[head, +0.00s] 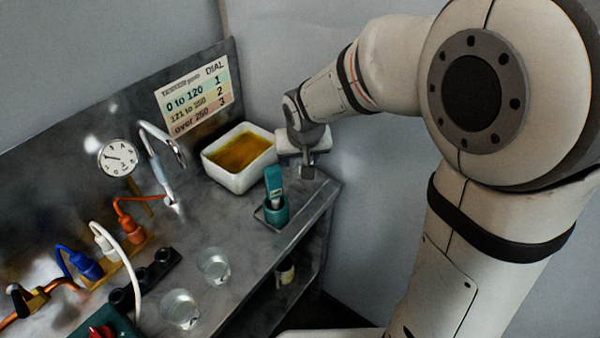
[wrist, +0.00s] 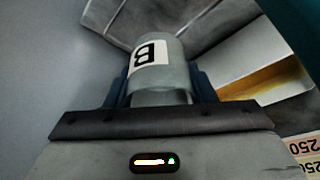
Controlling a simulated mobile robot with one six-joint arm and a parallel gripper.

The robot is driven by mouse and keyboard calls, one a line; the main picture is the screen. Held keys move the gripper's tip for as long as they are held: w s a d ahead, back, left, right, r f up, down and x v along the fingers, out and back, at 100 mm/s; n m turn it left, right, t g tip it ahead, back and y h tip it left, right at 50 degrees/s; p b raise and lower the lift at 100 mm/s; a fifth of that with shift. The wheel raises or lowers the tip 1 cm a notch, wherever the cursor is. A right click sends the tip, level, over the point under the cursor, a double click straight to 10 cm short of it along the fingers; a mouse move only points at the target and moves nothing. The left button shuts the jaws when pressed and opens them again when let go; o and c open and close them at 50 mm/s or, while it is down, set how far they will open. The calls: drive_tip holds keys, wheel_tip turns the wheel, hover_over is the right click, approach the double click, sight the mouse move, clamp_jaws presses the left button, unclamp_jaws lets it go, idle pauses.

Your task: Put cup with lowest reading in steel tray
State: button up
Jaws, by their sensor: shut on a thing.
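My gripper (wrist: 162,84) is shut on a grey translucent cup (wrist: 160,50) with a white label marked B, which appears upside down in the wrist view. In the head view my gripper (head: 308,160) is at the far right end of the bench, right of the white basin. The held cup is mostly hidden there. Two clear cups, a nearer one (head: 180,309) and a farther one (head: 214,266), stand on the bench front. Their labels and any readings cannot be made out. I cannot clearly identify the steel tray.
A white basin (head: 228,179) of amber liquid stands beside my gripper. A teal holder (head: 272,211) with a tester in it stands at the bench's front edge. A tap (head: 168,150), a round dial (head: 118,157), coloured plugs and a chart (head: 198,95) are further left.

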sight(302, 183)
drive_tip(key=shift+w+d+f, duration=0.1)
drive_tip(key=shift+d+f, duration=0.1)
drive_tip(key=shift+f, duration=2.5)
drive_tip(key=shift+f+b, duration=0.15)
drive_tip(key=shift+b, duration=0.2)
drive_tip(key=o, duration=1)
